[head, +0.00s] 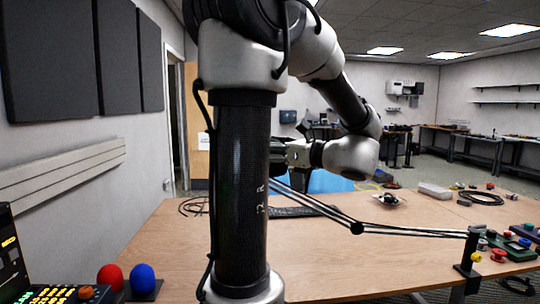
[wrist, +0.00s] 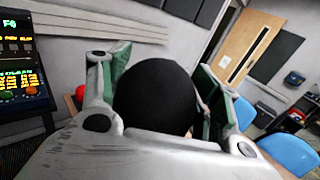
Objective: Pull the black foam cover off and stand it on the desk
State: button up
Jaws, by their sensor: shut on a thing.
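The black foam cover (wrist: 155,98) is a dark round shape in the middle of the wrist view. My gripper (wrist: 160,80) is shut on it, with a green-lined finger pressed against each side. Whether the cover still sits on a microphone is hidden behind it. In the head view my gripper (head: 293,153) is partly behind my own arm, above the desk (head: 370,270), and the cover cannot be made out there.
A jointed boom arm (head: 357,228) reaches from the desk's right side toward my gripper. A red foam ball (head: 110,277) and a blue one (head: 143,278) stand at the front left, behind a control panel (head: 60,294). A keyboard (head: 300,212) lies farther back. The desk's middle front is clear.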

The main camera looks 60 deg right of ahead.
jog(key=shift+r, duration=2)
